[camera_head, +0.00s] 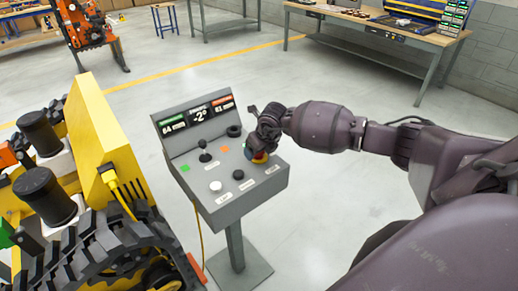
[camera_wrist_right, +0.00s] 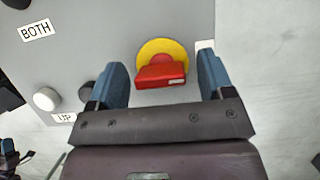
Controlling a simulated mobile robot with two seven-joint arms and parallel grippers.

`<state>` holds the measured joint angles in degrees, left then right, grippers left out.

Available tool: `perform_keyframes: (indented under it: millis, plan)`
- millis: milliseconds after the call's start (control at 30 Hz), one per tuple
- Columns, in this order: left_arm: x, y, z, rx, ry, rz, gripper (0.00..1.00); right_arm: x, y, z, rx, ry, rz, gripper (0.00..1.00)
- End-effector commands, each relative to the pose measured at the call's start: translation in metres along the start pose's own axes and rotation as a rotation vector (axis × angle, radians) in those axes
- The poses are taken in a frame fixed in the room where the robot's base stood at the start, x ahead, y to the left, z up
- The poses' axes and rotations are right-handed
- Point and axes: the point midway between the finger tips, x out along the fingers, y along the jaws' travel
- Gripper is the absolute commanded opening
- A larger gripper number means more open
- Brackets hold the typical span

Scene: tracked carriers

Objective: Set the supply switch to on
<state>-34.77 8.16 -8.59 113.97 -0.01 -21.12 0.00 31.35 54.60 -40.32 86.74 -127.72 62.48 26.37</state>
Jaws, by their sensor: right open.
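The supply switch looks to be the red handle on a yellow round plate (camera_wrist_right: 162,74), set on the grey console panel (camera_head: 213,203). In the head view the switch (camera_head: 260,157) is partly hidden by my right gripper (camera_head: 262,143). In the right wrist view my right gripper (camera_wrist_right: 162,62) is open, one blue-grey finger on each side of the red handle, with a gap on both sides. The handle lies crosswise between the fingers. A pale label beside the plate is mostly hidden by the right finger.
The console also carries a black joystick (camera_head: 204,152), a white knob (camera_head: 215,186), a black knob (camera_head: 238,174) and a raised display (camera_head: 197,114). A yellow tracked carrier (camera_head: 105,135) stands close on the left, with a yellow cable. Floor right of the console is clear.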

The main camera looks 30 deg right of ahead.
Motion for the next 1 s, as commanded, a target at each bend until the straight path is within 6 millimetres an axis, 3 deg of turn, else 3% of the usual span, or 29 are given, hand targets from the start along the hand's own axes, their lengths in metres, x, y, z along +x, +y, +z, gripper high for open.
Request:
perform_keyframes:
  millis: [267,700,1000]
  plan:
    - [0.001,0.0,-0.001,0.0,0.002,0.0,0.43,-0.008,0.0,0.001,-0.001,-0.002,0.0,0.74]
    - [0.004,0.001,-0.005,0.001,0.012,0.002,0.43,-0.081,-0.001,0.0,-0.001,-0.001,-0.002,0.74]
    - [0.004,0.001,-0.004,0.001,0.011,0.002,0.43,-0.107,0.0,0.0,0.0,0.001,0.0,0.74]
